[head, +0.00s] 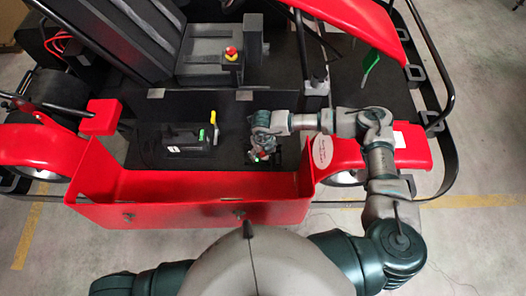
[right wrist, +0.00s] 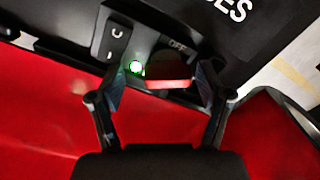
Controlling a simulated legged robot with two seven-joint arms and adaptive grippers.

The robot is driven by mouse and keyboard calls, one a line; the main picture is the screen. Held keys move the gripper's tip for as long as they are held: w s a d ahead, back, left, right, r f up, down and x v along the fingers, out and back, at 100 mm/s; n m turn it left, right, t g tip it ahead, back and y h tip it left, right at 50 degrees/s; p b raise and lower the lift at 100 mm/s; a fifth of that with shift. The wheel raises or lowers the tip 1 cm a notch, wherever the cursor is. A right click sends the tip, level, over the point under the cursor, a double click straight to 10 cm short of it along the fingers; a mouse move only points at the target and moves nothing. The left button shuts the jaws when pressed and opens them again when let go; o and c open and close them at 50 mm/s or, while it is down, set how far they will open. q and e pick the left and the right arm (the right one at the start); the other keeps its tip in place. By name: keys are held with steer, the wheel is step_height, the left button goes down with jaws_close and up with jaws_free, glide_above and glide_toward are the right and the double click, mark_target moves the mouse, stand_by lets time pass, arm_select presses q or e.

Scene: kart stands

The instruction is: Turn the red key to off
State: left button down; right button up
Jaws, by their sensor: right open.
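The red key (right wrist: 168,84) shows in the right wrist view as a red bar on a black panel, with the word OFF printed just above it. A lit green light (right wrist: 136,67) is left of the key. My right gripper (right wrist: 160,82) is open, with one finger on each side of the key and the light; I cannot tell whether it touches the key. My left gripper is not in view.
A black rocker switch (right wrist: 115,38) is left of the light. In the head view, a black box with a yellow handle (head: 188,138) stands left of the gripper. The red front panel (head: 190,213) lies before it. A red emergency button (head: 231,52) is farther back.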

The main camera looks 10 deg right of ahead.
steer(key=shift+d, duration=0.25)
steer(key=shift+c, duration=0.7)
steer(key=shift+d, duration=0.2)
steer(key=c, duration=0.4)
steer(key=shift+d, duration=0.2)
steer(key=c, duration=0.4)
steer(key=shift+d, duration=0.1)
steer(key=shift+c, duration=1.4)
steer(key=shift+a+f+n, duration=0.1)
steer(key=shift+a+n, duration=0.15)
steer(key=shift+n, duration=0.05)
steer(key=shift+a+n+b, duration=0.1)
steer(key=shift+n+b, duration=0.5)
steer(key=shift+b, duration=0.15)
steer(key=n+b, duration=0.2)
steer(key=n, duration=0.1)
steer(key=shift+w+d, duration=0.1)
steer(key=shift+d, duration=0.1)
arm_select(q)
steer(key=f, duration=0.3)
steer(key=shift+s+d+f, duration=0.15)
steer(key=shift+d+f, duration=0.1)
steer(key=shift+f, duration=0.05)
arm_select(e)
steer(key=shift+a+n, duration=0.1)
steer(key=shift+n, duration=0.5)
